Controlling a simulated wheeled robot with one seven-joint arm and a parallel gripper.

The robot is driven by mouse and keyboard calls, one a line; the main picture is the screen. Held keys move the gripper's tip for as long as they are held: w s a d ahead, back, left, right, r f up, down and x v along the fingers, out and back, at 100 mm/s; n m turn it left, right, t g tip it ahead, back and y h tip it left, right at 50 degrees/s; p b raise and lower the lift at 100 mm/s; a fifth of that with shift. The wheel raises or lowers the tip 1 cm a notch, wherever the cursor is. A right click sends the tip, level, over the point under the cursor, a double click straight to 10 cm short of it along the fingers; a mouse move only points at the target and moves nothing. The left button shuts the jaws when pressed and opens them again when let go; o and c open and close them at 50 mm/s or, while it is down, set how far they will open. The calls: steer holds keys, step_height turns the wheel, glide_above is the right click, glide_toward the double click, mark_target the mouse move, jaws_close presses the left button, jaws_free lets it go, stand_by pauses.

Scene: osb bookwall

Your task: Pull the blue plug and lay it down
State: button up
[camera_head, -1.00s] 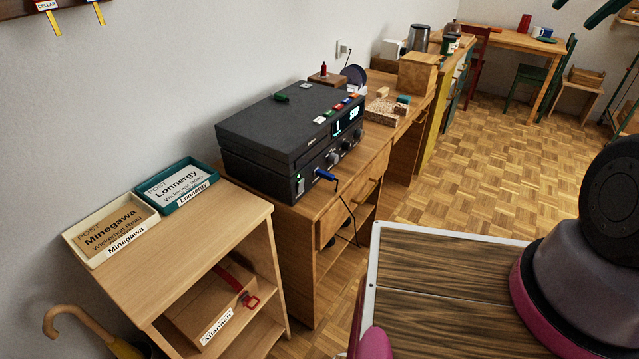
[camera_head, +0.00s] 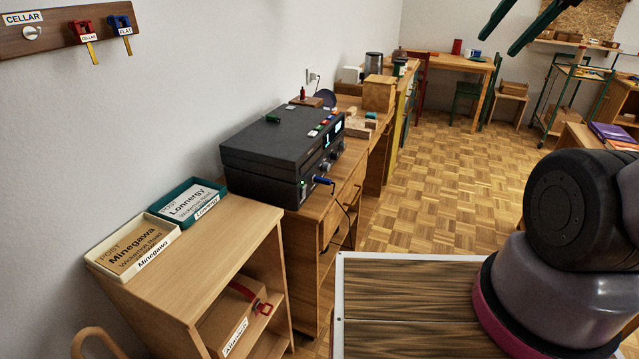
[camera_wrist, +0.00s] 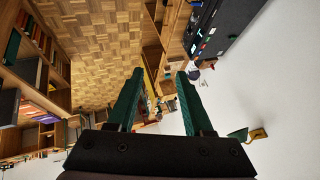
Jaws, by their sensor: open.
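The blue plug (camera_head: 323,181) sits in the front of the black stacked device (camera_head: 282,150) on the wooden desk, and a dark cable hangs from it. My gripper shows at the top right of the head view (camera_head: 521,22), its two dark green fingers apart. It is high and far to the right of the plug. In the wrist view my gripper (camera_wrist: 159,90) is open with nothing between its fingers. The black device (camera_wrist: 225,25) shows at the upper right there; I cannot make out the plug in that view.
A low shelf (camera_head: 225,262) with two letter trays stands left of the desk. A key rack (camera_head: 70,36) hangs on the wall. Small blocks and a wooden box (camera_head: 379,93) stand farther along the desk. The parquet floor (camera_head: 440,185) is clear right of the desk.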

steer(key=shift+a, duration=0.1)
steer(key=w+a+f+m+g+y, duration=0.6)
steer(key=w+a+f+g+y, duration=0.45)
steer(key=w+a+f, duration=0.8)
steer(key=w+a+f+m+t+y, duration=0.1)
steer(key=w+f+m+t+y, duration=0.15)
steer(key=f, duration=0.45)
steer(key=w+a+f+m+t+y, duration=0.1)
steer(key=w+f+m+y, duration=0.15)
steer(key=f, duration=0.45)
steer(key=m+t, duration=0.6)
steer(key=m, duration=0.1)
glide_toward(331, 183)
steer(key=x, duration=0.3)
steer(key=shift+a+h, duration=0.2)
steer(key=shift+h, duration=0.05)
steer(key=shift+w+a+r, duration=0.1)
steer(key=shift+x, duration=4.4)
